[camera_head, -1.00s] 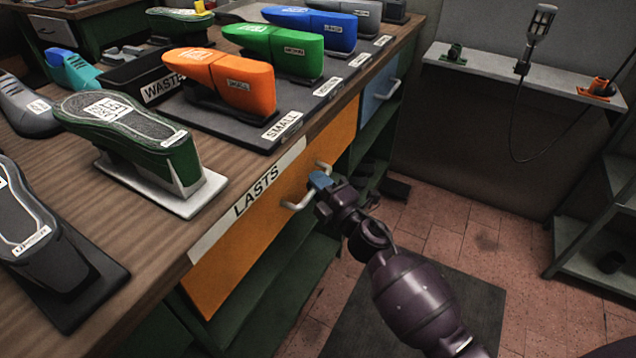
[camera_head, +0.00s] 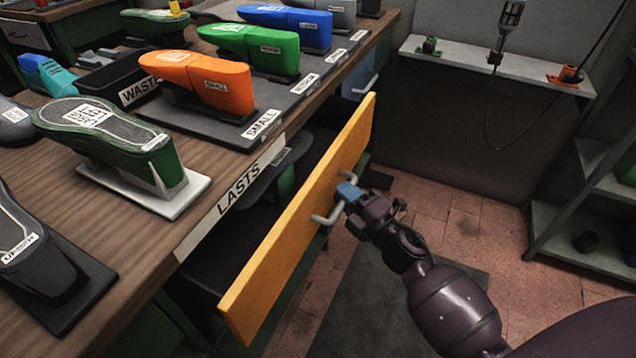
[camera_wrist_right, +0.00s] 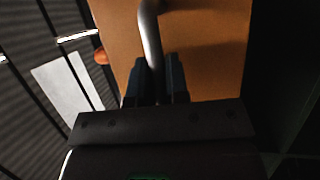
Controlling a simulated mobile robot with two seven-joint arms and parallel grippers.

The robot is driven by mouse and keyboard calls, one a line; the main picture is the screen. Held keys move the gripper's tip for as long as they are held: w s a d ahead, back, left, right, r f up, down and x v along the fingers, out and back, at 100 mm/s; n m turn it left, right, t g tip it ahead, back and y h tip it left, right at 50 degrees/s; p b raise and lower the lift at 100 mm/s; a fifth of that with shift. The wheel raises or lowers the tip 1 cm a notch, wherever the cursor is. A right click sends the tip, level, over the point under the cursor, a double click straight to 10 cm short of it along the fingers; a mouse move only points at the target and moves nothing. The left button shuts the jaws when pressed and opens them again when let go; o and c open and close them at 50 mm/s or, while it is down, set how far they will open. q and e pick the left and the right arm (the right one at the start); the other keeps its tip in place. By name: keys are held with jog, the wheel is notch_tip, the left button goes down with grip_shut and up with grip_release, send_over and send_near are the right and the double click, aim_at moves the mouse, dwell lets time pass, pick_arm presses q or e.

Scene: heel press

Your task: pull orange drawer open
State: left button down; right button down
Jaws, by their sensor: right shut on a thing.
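The orange drawer (camera_head: 292,240) stands pulled out from the bench front, under the LASTS label (camera_head: 237,192). Its inside shows dark, with a dark green item (camera_head: 284,175) in it. A pale bar handle (camera_head: 326,219) is on its front. My right gripper (camera_head: 346,192) is at the handle, its blue fingertips around the bar. In the right wrist view the handle (camera_wrist_right: 150,35) runs between the two fingers (camera_wrist_right: 155,85), which are shut on it, with the orange front behind. My left gripper is not in view.
Shoe lasts in orange (camera_head: 205,82), green (camera_head: 262,50) and blue (camera_head: 297,26) stand on the bench top. A green-soled shoe form (camera_head: 110,135) sits nearer. A shelf rack (camera_head: 600,195) stands at the right. The floor (camera_head: 450,225) between is open.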

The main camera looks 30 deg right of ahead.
jog(key=s+d+p, duration=0.1)
jog(key=s+d, duration=1.1)
jog(key=s, duration=0.4)
jog(key=shift+s+d, duration=0.2)
jog(key=shift+d, duration=0.2)
jog(key=c, duration=1.1)
grip_release()
jog(key=shift+c, duration=0.2)
jog(key=shift+p, duration=0.3)
jog(key=v, duration=1)
jog(key=shift+s, duration=0.4)
